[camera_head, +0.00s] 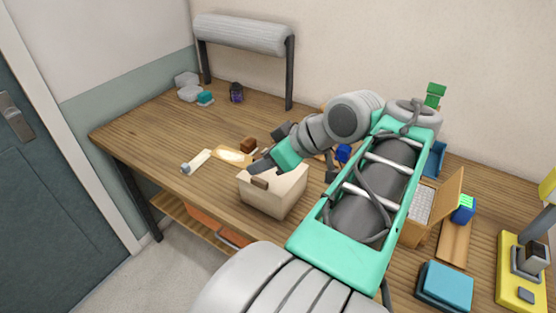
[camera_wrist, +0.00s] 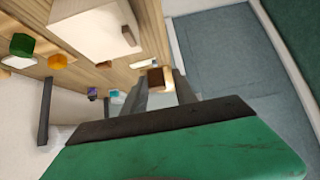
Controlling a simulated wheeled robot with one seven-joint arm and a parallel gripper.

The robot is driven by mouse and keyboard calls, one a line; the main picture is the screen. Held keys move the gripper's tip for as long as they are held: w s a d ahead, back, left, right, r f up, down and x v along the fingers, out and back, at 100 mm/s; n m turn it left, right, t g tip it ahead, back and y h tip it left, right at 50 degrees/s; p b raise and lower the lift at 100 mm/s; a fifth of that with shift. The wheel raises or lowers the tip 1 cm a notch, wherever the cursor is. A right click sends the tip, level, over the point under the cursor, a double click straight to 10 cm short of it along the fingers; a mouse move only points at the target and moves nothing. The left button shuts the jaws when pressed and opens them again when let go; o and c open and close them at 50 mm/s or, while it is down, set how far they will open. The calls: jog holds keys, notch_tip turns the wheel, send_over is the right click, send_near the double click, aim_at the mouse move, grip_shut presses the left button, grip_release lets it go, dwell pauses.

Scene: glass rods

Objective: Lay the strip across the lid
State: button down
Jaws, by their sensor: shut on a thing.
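A cream box (camera_head: 274,196) stands near the table's front edge, its top looking closed. A small brown patch (camera_head: 259,183) lies at its upper front edge. In the wrist view the box (camera_wrist: 92,28) is at the upper left. My gripper (camera_head: 256,167) is at the box's far left side, close to its top; I cannot tell if it touches. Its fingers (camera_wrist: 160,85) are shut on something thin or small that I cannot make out. A brown block (camera_head: 248,145) on the table shows between the fingers in the wrist view (camera_wrist: 155,78). I cannot pick out the strip for certain.
A pale bar (camera_head: 200,159) and a bright tray (camera_head: 234,157) lie left of the box. An open wooden case (camera_head: 421,204), a blue block (camera_head: 445,284) and a yellow stand (camera_head: 520,270) are at the right. The front left table is clear.

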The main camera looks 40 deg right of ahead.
jog(key=w+d+f+p, duration=0.1)
jog(key=d+f, duration=0.2)
jog(key=d, duration=0.2)
jog(key=w+d+f, duration=0.2)
jog(key=d, duration=0.3)
send_over(297, 178)
notch_tip(297, 178, down, 5)
jog(key=shift+w+d+f, duration=0.1)
jog(key=shift+d, duration=0.05)
jog(key=shift+f, duration=1.4)
jog(key=c, duration=0.8)
grip_release()
jog(key=shift+c, duration=0.2)
jog(key=shift+r, duration=0.1)
